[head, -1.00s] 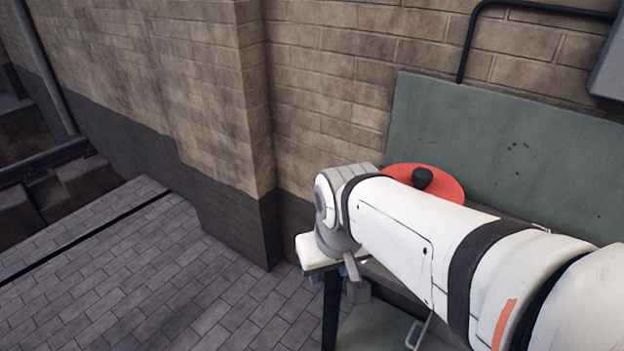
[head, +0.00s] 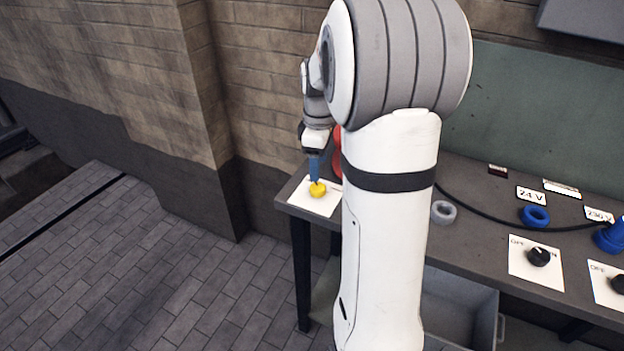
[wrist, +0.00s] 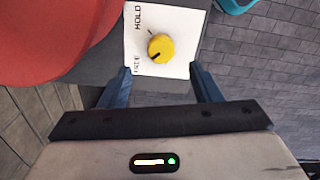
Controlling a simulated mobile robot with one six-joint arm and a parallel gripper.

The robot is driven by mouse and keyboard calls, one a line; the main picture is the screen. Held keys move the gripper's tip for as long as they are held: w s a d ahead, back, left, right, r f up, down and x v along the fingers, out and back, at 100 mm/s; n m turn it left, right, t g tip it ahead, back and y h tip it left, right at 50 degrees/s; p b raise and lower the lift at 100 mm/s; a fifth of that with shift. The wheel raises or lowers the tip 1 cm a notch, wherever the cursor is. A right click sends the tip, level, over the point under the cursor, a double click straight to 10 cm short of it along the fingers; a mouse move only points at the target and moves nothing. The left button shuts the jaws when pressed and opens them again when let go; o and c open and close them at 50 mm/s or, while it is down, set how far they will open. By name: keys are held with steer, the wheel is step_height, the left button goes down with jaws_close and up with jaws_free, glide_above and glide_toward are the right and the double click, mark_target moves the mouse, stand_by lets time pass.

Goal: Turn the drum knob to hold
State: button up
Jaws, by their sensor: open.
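The yellow drum knob (head: 317,189) sits on a white plate (head: 312,203) at the left end of the bench. In the wrist view the knob (wrist: 160,47) has a dark pointer mark aimed down-left, towards the lower word, which seems to read FREE. The word HOLD is printed at the upper left of the plate (wrist: 183,17). My gripper (wrist: 161,82) is open, its two blue fingers apart, with the knob ahead of the gap between them. In the head view my gripper (head: 315,178) points down close over the knob; whether it touches cannot be told.
A red drum (wrist: 55,35) stands close left of the plate in the wrist view. The bench (head: 470,205) also carries black knobs (head: 538,257), a blue ring (head: 535,216), a grey ring (head: 443,212) and a black cable. A grey bin (head: 460,305) is below. Paved floor lies left.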

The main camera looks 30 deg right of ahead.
mark_target(318, 186)
step_height(318, 186, down, 7)
steer(key=shift+f, duration=0.1)
stand_by(0.3)
steer(key=c, duration=1)
